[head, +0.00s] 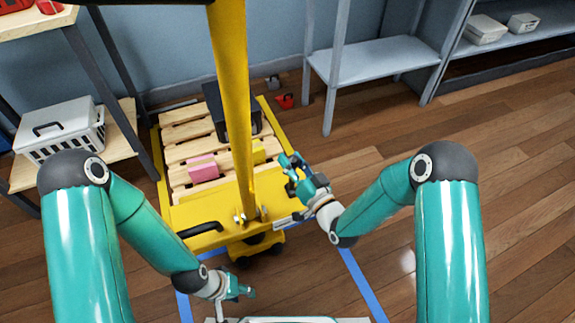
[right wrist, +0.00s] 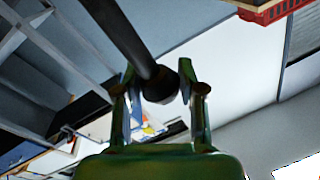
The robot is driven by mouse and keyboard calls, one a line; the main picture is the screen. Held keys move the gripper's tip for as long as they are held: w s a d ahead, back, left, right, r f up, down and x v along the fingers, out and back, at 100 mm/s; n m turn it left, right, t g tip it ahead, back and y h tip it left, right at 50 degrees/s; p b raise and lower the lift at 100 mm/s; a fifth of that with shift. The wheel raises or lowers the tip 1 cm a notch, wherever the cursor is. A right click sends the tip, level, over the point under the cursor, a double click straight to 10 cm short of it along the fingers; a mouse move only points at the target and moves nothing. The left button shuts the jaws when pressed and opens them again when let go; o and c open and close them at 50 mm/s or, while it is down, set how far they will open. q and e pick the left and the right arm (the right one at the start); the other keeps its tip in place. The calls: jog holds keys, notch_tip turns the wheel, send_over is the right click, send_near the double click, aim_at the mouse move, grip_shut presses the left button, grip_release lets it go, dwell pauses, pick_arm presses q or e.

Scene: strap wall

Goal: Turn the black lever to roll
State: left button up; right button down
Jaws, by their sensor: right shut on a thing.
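A yellow pallet cart (head: 222,215) stands in the middle of the head view, with a tall yellow post (head: 235,100) rising from its near end. In the right wrist view a black lever (right wrist: 128,42) comes down from the top, and its thick rounded end lies between the fingers of my right gripper (right wrist: 158,92). My right gripper (head: 291,170) is shut on it, at the right side of the cart in the head view. In the head view the held lever is mostly hidden by the gripper. My left gripper (head: 243,290) is low in front of the cart, apart from it; its opening is unclear.
A black curved handle (head: 200,229) sits on the cart's near left edge. The wooden slats hold a pink block (head: 203,168) and a dark box (head: 222,112). Shelves stand left and back right; a white crate (head: 60,132) is at left. Open wooden floor lies right.

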jog(key=shift+f, duration=0.3)
jog(key=c, duration=0.8)
grip_release()
jog(key=shift+c, duration=0.2)
jog(key=shift+o, duration=0.8)
jog(key=shift+r, duration=0.15)
jog(key=shift+s, duration=0.1)
jog(key=r+v, duration=0.1)
jog(key=v, duration=1)
jog(key=shift+s+d+f, duration=0.25)
jog(key=shift+s+f, duration=0.1)
jog(key=shift+f, duration=0.15)
